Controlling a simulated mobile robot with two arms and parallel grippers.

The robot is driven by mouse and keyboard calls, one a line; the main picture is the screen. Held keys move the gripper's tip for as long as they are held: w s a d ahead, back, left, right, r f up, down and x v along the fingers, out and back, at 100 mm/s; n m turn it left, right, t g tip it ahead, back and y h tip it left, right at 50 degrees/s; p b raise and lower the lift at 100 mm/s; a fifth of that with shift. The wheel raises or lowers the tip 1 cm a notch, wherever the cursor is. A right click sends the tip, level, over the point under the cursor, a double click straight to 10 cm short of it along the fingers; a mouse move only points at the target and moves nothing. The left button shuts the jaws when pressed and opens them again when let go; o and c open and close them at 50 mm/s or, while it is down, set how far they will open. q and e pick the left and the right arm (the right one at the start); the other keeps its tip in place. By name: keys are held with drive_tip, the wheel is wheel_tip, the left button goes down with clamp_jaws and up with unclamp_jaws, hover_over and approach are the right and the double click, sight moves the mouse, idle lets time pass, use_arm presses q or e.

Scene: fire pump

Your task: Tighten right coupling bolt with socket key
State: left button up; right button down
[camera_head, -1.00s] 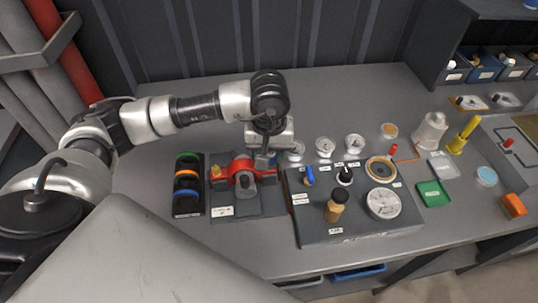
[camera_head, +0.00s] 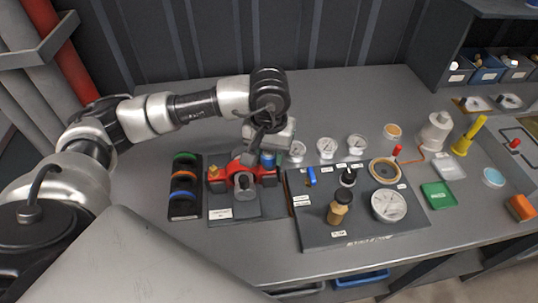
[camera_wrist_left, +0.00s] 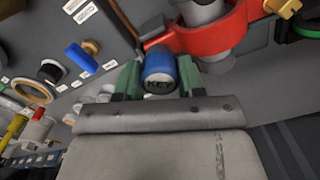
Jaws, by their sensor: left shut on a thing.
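The red coupling (camera_head: 260,174) sits on a dark labelled plate on the bench, with a brass bolt (camera_head: 213,173) at its left end. My left gripper (camera_head: 266,149) is over the coupling's right end. It is shut on the blue socket key (camera_head: 267,159). In the left wrist view, the blue key (camera_wrist_left: 159,68), marked KEY, is between the green fingertips (camera_wrist_left: 158,80), close beside the red coupling (camera_wrist_left: 215,38). The right coupling bolt is hidden, and I cannot tell whether the key is seated on it. My right gripper is not in view.
A rack of coloured rings (camera_head: 184,186) stands left of the coupling. The bench's back left is clear.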

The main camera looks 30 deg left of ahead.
use_arm(q)
drive_tip(key=shift+f+m+b, duration=0.1)
drive_tip(key=shift+m+b, duration=0.8)
drive_tip(key=shift+b, duration=0.1)
drive_tip(key=shift+m+b, duration=2.5)
